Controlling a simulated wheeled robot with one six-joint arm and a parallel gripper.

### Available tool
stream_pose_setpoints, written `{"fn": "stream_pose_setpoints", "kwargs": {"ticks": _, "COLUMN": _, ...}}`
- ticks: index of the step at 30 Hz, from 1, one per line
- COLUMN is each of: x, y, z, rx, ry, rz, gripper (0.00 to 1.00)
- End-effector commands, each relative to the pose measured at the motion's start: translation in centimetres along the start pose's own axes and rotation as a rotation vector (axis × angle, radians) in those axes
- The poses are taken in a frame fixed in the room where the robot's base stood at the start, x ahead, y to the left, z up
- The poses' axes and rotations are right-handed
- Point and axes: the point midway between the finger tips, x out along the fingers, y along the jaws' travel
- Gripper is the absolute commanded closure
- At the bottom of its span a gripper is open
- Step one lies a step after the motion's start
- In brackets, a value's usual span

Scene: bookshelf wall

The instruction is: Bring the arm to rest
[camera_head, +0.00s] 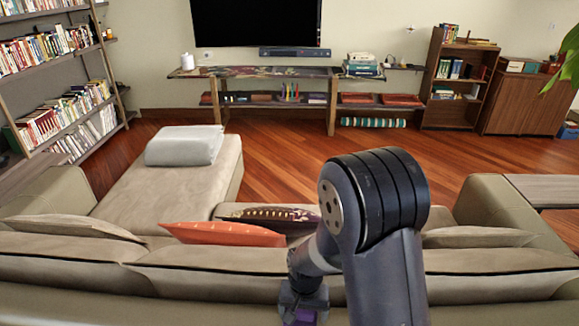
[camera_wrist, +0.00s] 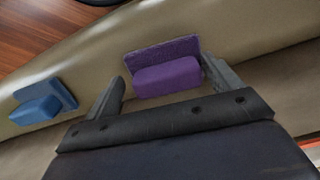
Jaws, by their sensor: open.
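My gripper (camera_wrist: 163,70) is open in the wrist view, with its two dark fingers spread apart. A purple block with a flat purple backing (camera_wrist: 168,77) shows between and beyond the fingertips, against a beige surface. I cannot tell whether the fingers touch it. In the head view my arm (camera_head: 375,220) rises in front of the sofa and bends down to the left. My gripper (camera_head: 303,298) is low behind the sofa back there, with a bit of purple (camera_head: 305,317) at the bottom edge. Its fingers are mostly hidden in that view.
A similar blue block (camera_wrist: 40,107) lies left of the purple one. The beige sofa (camera_head: 120,258) spans the front, with an orange cushion (camera_head: 225,234) on it. A bookshelf (camera_head: 50,85) stands at left, a low console (camera_head: 250,72) at the back. Wooden floor (camera_head: 290,150) lies clear between.

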Motion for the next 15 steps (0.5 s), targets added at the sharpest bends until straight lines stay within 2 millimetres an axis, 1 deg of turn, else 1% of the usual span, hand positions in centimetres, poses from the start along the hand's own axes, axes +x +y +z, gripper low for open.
{"fn": "stream_pose_setpoints", "kwargs": {"ticks": 15, "x": -1.6, "y": 0.0, "z": 0.0, "rx": 0.001, "ry": 0.001, "rz": 0.001, "gripper": 0.13}}
